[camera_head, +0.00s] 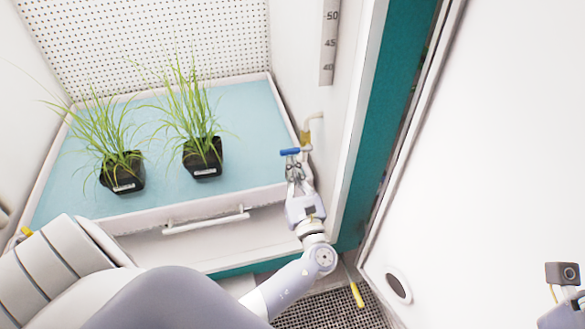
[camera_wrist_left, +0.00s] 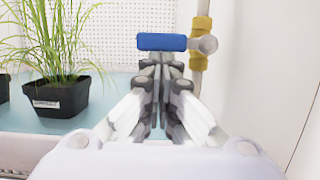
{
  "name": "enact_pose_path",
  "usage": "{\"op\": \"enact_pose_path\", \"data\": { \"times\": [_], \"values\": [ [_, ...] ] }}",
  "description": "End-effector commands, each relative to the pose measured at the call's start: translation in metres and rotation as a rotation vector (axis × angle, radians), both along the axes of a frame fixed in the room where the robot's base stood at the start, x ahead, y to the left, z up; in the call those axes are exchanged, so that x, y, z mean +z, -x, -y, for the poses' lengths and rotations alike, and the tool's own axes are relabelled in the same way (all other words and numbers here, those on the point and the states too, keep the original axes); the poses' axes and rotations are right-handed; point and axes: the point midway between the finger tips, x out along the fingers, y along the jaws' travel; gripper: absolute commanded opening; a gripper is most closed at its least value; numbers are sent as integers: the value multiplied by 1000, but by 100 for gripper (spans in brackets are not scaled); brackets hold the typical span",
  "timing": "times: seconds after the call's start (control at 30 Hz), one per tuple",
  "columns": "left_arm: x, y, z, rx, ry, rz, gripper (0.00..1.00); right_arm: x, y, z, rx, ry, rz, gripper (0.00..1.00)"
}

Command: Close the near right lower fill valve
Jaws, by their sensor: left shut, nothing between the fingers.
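The near right lower fill valve has a blue lever handle (camera_head: 290,152) and a brass-yellow body (camera_head: 305,137) at the right wall of the chamber, by the tray's right side. In the left wrist view the blue handle (camera_wrist_left: 162,42) points left from the valve, crosswise to the upright pipe, with the brass body (camera_wrist_left: 201,27) on the pipe. My left gripper (camera_head: 293,167) is shut and empty. Its fingertips (camera_wrist_left: 160,62) are just below the handle in the wrist view; I cannot tell whether they touch it. My right gripper's fingers do not show.
Two black pots (camera_head: 203,160) (camera_head: 123,174) of grass stand on the blue-topped tray (camera_head: 170,215), which has a front handle (camera_head: 206,222). A white wall with a teal edge (camera_head: 385,110) and a white door panel (camera_head: 490,140) stand on the right. A yellow-handled thing (camera_head: 357,294) shows by the floor grating.

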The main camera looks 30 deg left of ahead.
Motion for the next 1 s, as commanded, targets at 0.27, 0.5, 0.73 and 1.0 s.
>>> {"op": "enact_pose_path", "data": {
  "times": [0.27,0.5,0.73,1.0],
  "values": [
    [-10,27,33,-2,0,0,0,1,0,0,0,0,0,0],
    [-23,58,68,-1,2,-3,0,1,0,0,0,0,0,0],
    [-29,74,86,-1,1,-2,0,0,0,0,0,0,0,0],
    [-30,76,88,-1,2,-3,0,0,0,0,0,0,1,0]
  ]
}}
